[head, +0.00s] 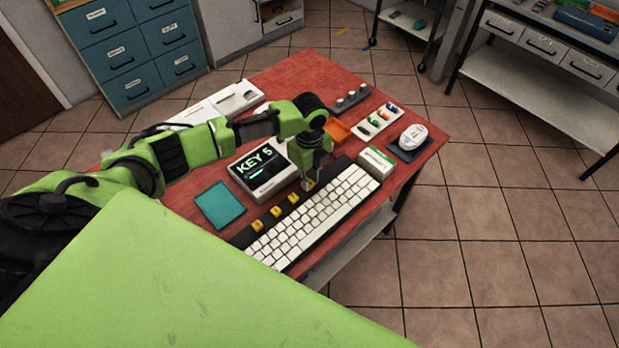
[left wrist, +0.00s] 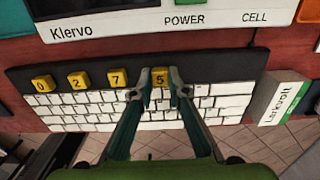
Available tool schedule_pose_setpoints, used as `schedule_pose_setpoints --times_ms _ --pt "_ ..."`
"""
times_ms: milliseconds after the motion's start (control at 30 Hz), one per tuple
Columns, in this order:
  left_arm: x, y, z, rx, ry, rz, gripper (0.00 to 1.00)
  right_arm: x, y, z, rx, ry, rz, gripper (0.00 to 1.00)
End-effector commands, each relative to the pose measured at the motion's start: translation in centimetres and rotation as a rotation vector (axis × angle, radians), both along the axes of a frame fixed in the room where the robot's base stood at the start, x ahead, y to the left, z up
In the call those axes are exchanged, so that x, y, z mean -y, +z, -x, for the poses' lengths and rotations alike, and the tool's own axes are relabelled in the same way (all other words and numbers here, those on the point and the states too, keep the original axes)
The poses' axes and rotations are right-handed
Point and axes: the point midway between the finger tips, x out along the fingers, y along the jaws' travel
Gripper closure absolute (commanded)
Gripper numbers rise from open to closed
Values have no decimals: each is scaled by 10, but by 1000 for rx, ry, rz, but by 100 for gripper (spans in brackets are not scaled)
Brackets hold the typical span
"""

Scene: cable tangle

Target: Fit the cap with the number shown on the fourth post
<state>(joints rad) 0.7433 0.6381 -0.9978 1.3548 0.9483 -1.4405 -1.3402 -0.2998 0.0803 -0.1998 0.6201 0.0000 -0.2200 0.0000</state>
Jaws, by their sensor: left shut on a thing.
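The display box (head: 263,168) reads "KEY 5" on its screen. A white keyboard (head: 318,215) has a dark strip (left wrist: 215,64) along its far edge. Yellow caps marked 0 (left wrist: 42,83), 2 (left wrist: 78,80) and 7 (left wrist: 114,77) stand in a row on this strip. The yellow cap marked 5 (left wrist: 160,76) is at the right end of the row. My left gripper (head: 309,183) is shut on the cap marked 5, with one finger on each side in the left wrist view (left wrist: 160,90). The post under it is hidden. My right gripper is out of view.
A teal pad (head: 220,205) lies left of the display box. A green and white "Larkvolt" box (head: 376,162) stands by the keyboard's right end. Behind are an orange tray (head: 338,131), a white tray (head: 377,122) of coloured pieces and a white mouse (head: 413,136).

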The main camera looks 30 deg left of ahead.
Motion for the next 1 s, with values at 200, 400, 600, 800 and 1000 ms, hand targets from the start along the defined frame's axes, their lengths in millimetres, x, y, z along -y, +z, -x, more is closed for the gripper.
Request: schedule_pose_setpoints --times_ms 200,400,600,800,1000 --pt "0 -3 0 0 0 0 100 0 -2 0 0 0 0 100" --pt "0 -5 0 0 0 0 100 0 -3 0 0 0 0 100" --pt "0 -8 0 0 0 0 100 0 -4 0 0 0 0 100" --pt "0 -10 0 0 0 0 100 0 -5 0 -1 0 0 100" --pt "0 -10 0 0 0 0 82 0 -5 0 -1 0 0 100"
